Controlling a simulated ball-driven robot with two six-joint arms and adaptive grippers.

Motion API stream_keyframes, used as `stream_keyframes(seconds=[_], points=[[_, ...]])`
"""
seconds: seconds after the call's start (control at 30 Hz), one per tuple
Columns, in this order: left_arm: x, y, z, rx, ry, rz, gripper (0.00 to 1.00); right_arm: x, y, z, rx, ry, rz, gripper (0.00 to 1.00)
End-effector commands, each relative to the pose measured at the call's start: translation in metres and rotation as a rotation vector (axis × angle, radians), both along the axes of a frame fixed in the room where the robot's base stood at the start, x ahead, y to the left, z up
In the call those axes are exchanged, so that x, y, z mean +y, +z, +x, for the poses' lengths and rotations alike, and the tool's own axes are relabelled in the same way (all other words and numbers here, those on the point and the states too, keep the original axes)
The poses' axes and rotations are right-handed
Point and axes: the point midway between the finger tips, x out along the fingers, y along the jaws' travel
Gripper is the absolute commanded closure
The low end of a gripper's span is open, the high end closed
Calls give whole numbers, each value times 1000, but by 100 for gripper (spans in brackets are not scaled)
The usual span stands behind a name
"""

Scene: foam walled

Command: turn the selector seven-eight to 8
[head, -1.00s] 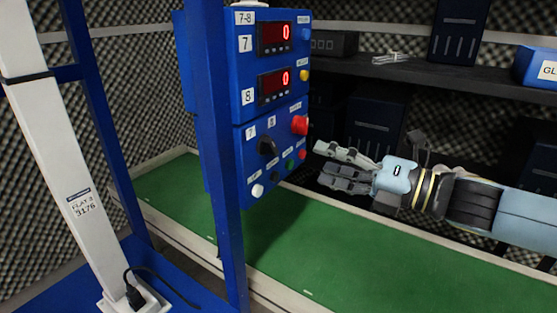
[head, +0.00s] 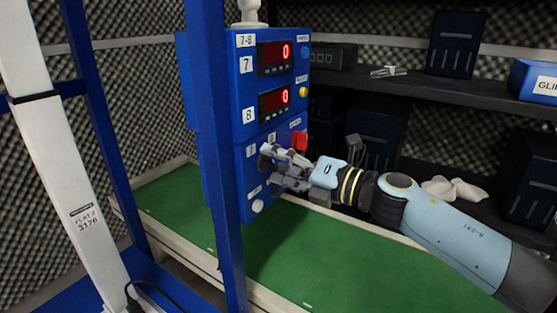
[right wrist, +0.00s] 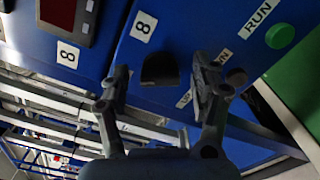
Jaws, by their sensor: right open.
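The selector is a black knob (right wrist: 160,69) on the blue control panel, under a label "8" (right wrist: 143,27) in the right wrist view. In the head view my right gripper (head: 268,168) covers the knob. My right gripper also shows in the right wrist view (right wrist: 163,88), open, with one finger on each side of the knob. The fingertips are close to the panel; I cannot tell whether they touch the knob. Two displays, the upper one (head: 274,55) beside "7" and the lower one (head: 274,102) beside "8", both read 0. My left gripper is not in view.
A red switch (head: 299,139) and a white button (head: 257,206) are on the panel near my gripper. A green button (right wrist: 280,36) is beside "RUN". A blue post (head: 214,150) stands left of the panel. A green surface (head: 330,260) lies below, clear.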

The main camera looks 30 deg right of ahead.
Motion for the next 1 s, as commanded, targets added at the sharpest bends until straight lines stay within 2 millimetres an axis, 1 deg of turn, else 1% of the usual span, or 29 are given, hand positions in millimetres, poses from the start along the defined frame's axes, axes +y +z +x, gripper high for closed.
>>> stream_keyframes(seconds=[0.27,0.3,0.7,1.0], points=[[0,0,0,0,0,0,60,1,-1,2,1,0,0,37],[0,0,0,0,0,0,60,1,-1,2,1,0,0,39],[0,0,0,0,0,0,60,1,-1,2,1,0,0,91],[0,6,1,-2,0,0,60,1,0,2,18,-1,31,92]])
